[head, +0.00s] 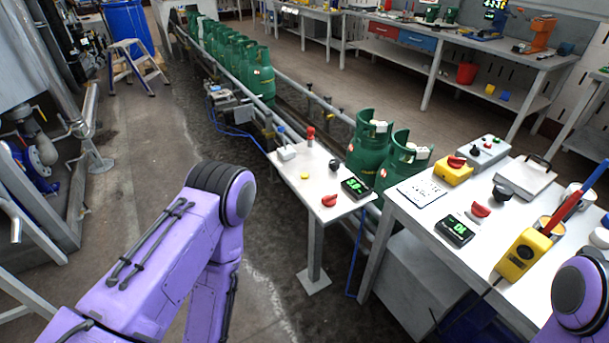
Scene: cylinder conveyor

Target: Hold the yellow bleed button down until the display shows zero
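A small round yellow button (304,175) sits on the white top of a small pedestal table (325,205) in the middle of the head view. A black display (355,187) with green digits lies at that table's right edge; the digits are too small to read surely. A second black display (456,229) with green digits lies on the larger white table at right. My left arm bends at lower left, apart from the button, and its gripper is out of frame. Only a part of my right arm shows at the lower right edge; its gripper is out of frame.
The small table also holds a red knob (329,199), a black knob (334,164) and a red-topped post (311,136). Green cylinders (371,143) stand on the conveyor behind. The larger white table (410,215) carries boxes, knobs and a yellow handset (523,255). Floor left of the small table is clear.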

